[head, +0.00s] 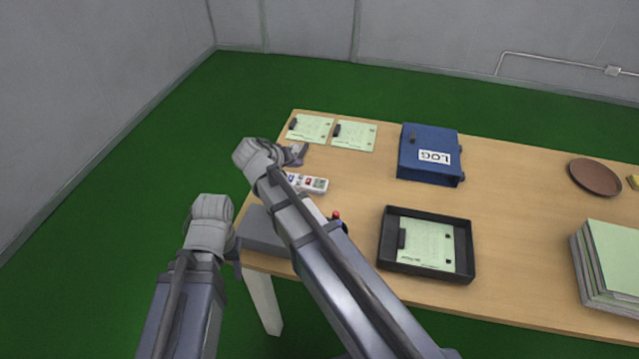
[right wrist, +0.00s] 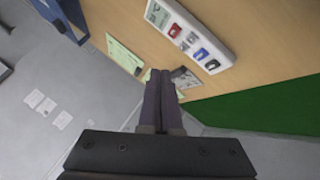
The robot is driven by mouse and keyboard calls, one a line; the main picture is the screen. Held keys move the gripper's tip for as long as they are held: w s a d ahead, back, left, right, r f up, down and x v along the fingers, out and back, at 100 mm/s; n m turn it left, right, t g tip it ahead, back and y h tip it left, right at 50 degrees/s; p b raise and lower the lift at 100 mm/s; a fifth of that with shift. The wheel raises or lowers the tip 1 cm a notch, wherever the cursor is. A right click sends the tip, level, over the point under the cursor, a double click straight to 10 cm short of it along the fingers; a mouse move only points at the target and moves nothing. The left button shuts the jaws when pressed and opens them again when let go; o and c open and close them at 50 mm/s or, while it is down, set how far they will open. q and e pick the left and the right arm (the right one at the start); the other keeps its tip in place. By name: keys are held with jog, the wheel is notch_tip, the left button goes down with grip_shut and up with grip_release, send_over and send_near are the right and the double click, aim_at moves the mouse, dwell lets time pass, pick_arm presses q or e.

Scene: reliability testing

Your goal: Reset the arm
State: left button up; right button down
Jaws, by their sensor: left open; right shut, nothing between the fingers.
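My right arm reaches across the left end of the wooden table. Its gripper (head: 298,153) is over the table, between the green sheets and a white panel with coloured switches (head: 314,184). In the right wrist view its fingers (right wrist: 161,75) are together with nothing between them, and the white panel (right wrist: 190,36) shows above them. My left arm comes in at the lower left. Its gripper (head: 238,264) is open, at the table's left end by a grey box (head: 262,232); its fingers are only partly visible.
Two green sheets (head: 311,127) (head: 354,135) lie at the back left. A blue LOG binder (head: 428,143), a black tray (head: 388,240) holding a green sheet, a brown plate (head: 595,177) and a stack of folders (head: 608,268) stand further right. A red-topped object (head: 336,214) is partly hidden by my right arm.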

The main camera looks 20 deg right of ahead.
dwell(0.6)
jog(key=s+a+n+g+y+p, duration=0.1)
jog(key=s+a+g+y+p, duration=0.1)
jog(key=s+a, duration=0.2)
jog(key=s+a+n+g+y+p, duration=0.2)
jog(key=s+a+p, duration=0.1)
jog(key=s, duration=0.8)
jog(key=s+a+r+n+g+y+p, duration=0.1)
jog(key=s+a+n+y+p, duration=0.1)
jog(key=s+a, duration=0.3)
jog(key=s, duration=0.3)
jog(key=shift+a+g+p, duration=0.25)
jog(key=shift+g+p, duration=0.15)
